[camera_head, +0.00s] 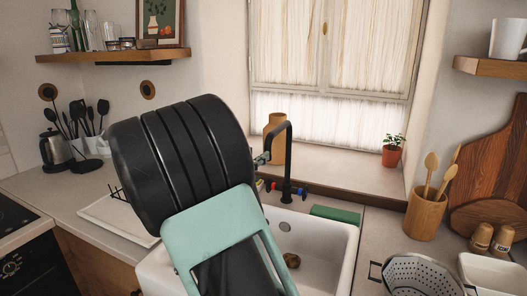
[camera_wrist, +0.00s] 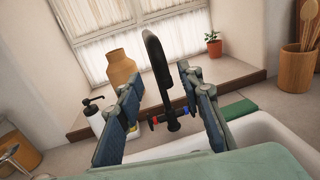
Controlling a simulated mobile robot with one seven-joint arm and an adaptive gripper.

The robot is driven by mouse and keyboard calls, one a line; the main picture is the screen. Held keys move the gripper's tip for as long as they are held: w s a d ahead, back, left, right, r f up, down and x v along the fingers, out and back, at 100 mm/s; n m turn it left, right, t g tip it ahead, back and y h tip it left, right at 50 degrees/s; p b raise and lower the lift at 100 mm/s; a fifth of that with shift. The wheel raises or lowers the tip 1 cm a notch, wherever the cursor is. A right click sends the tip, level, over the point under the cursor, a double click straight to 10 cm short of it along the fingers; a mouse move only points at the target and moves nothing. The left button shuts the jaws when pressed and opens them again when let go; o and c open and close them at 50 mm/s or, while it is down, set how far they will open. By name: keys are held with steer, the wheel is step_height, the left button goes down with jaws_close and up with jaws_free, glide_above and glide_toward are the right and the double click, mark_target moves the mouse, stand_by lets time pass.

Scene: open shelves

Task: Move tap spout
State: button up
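The tap is black, with a tall hooked spout (camera_head: 288,150) rising behind the white sink (camera_head: 346,258). In the wrist view the spout (camera_wrist: 156,68) stands between my two fingers, with a visible gap to each one. My gripper (camera_wrist: 160,76) is open and empty. In the head view only a bit of my gripper (camera_head: 262,158) shows, just left of the spout; my arm hides the rest. I cannot tell whether a finger touches the spout. Red and blue marked handles (camera_wrist: 169,120) sit at the tap's base.
A tan vase (camera_head: 273,125) and a potted plant (camera_head: 392,151) stand on the window ledge. A soap bottle (camera_wrist: 93,112) is left of the tap, and a green sponge-like block (camera_head: 335,214) lies right of it. A utensil pot (camera_head: 425,214) and a colander (camera_head: 422,276) are further right.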

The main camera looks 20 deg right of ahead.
steer(key=v, duration=0.4)
steer(key=shift+s+a, duration=0.15)
